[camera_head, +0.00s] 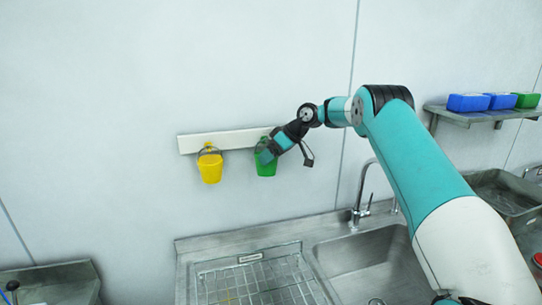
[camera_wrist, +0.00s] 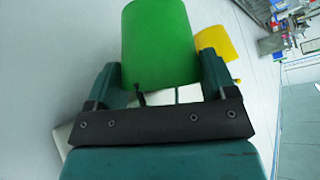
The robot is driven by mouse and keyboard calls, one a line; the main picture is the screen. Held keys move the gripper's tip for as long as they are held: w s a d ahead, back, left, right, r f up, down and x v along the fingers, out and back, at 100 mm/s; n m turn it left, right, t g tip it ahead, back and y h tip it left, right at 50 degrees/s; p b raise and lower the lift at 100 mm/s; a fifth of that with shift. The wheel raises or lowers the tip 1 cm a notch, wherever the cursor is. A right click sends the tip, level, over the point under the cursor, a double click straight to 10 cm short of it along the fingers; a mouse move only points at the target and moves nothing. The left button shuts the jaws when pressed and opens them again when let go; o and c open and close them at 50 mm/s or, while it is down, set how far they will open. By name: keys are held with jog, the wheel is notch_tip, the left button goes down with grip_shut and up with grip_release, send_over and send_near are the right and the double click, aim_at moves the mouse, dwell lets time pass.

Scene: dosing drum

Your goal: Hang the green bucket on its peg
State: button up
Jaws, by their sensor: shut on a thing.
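The green bucket (camera_head: 265,168) is at the right end of the white peg rail (camera_head: 222,140) on the wall. It fills the upper middle of the wrist view (camera_wrist: 158,45), in front of my gripper. My gripper (camera_head: 266,152) is at the bucket's upper part in the head view, shut on it. In the wrist view my gripper's fingers (camera_wrist: 160,82) stand on either side of the bucket's near end. The green bucket's peg and handle are hidden, so I cannot tell whether the handle is over the peg.
A yellow bucket (camera_head: 210,168) hangs on the rail to the left. Below are a steel sink (camera_head: 365,262) with a tap (camera_head: 362,205) and a wire rack (camera_head: 255,282). A shelf (camera_head: 485,115) with blue and green boxes is at the right. The wall above the rail is clear.

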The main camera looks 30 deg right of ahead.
jog(key=o, duration=0.9)
jog(key=shift+c, duration=0.2)
jog(key=shift+r, duration=0.1)
jog(key=shift+s+d+r, duration=0.1)
jog(key=shift+d+r, duration=0.1)
jog(key=p+v, duration=0.2)
jog(key=v, duration=1.4)
jog(key=shift+s+r, duration=0.2)
jog(key=shift+r, duration=0.05)
jog(key=shift+a, duration=0.1)
